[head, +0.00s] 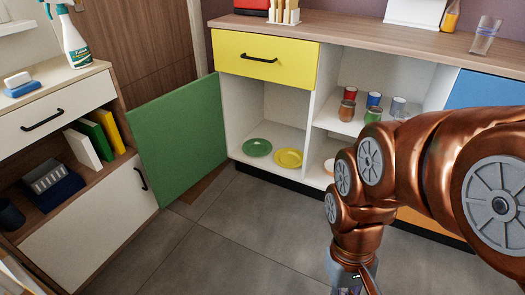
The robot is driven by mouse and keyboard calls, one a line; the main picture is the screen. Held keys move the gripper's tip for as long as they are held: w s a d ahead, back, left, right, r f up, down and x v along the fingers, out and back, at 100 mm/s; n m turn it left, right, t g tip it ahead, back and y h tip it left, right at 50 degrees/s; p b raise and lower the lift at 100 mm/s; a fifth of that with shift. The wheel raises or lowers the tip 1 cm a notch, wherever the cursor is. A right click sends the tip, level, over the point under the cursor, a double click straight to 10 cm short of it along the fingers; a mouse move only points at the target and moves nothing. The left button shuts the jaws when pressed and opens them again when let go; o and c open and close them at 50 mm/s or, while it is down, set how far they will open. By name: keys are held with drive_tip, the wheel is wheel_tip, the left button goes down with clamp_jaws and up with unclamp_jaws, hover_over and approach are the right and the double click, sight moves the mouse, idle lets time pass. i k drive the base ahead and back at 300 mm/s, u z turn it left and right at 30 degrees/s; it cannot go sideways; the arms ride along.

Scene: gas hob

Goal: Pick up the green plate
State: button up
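The green plate (257,147) lies flat on the bottom shelf of the open cabinet, under the yellow drawer. A yellow plate (289,158) lies just to its right. My copper-coloured arm comes in from the right and points down. My gripper (354,282) is at the bottom edge, in front of the cabinet, well apart from the green plate and to its lower right. Its fingers are cut off by the frame edge, so I cannot see whether it is open or shut.
An open green door (180,140) stands at the cabinet's left side. Cans and jars (374,100) are on the shelf to the right. A glass (485,36) stands on the countertop (380,38). A white-fronted cabinet (92,225) is at left. Grey floor (235,240) in front is clear.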

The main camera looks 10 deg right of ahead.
sight(256, 148)
drive_tip(key=z, duration=1.05)
drive_tip(key=i, duration=0.55)
drive_tip(key=u, duration=2.4)
drive_tip(key=i, duration=0.5)
drive_tip(key=z, duration=0.1)
